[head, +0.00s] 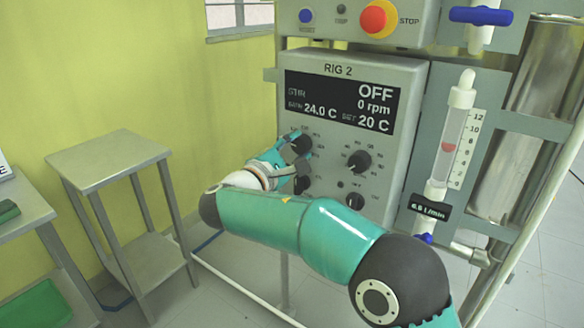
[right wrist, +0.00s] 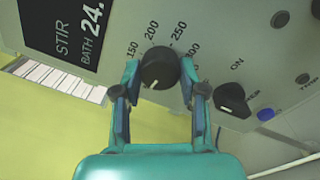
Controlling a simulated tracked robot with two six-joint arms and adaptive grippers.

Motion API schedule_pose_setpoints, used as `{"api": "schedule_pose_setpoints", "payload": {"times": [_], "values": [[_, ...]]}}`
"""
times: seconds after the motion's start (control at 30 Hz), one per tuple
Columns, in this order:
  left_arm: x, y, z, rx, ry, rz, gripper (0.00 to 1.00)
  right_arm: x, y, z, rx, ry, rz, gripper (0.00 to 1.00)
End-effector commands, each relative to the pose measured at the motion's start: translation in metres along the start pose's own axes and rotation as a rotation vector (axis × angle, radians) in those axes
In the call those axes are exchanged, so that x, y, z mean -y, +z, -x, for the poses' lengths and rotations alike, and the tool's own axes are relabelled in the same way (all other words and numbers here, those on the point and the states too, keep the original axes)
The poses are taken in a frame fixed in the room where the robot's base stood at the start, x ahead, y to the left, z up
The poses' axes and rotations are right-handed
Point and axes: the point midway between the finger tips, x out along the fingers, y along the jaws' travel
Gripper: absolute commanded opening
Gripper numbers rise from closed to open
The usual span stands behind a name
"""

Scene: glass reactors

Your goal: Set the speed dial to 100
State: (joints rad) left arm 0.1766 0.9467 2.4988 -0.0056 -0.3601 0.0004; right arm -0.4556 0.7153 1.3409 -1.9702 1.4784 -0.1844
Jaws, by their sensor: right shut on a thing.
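The speed dial (head: 301,143) is a round black knob at the upper left of the RIG 2 panel's controls. It also shows in the right wrist view (right wrist: 158,69), with printed numbers 150, 200 and 250 around it. Its white pointer mark faces the lower left of that view; the numbers there are hidden by my gripper. My right gripper (head: 297,152) is shut on this dial, with one finger on each side of it. My left gripper is not in view.
The display (head: 340,100) reads OFF, 0 rpm. Other black knobs sit close by: one to the right (head: 359,161) and one below it (head: 355,201). A flow tube (head: 455,140) stands right of the panel. A grey side table (head: 108,158) stands at left.

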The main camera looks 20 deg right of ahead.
Motion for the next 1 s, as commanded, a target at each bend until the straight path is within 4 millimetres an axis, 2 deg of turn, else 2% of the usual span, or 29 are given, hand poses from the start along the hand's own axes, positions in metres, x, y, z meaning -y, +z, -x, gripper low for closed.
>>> {"api": "schedule_pose_setpoints", "payload": {"times": [0.03,0.4,0.7,1.0], "values": [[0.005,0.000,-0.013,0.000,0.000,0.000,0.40,0.009,-0.001,-0.002,0.009,-0.007,-0.047,0.07],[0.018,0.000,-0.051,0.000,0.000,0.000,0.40,0.008,-0.001,-0.002,0.027,-0.005,-0.389,0.07],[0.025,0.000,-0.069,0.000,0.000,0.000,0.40,0.008,-0.001,-0.002,0.039,-0.005,-0.593,0.07],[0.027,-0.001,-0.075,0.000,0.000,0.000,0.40,0.007,-0.001,-0.002,0.043,-0.005,-0.682,0.07]]}}
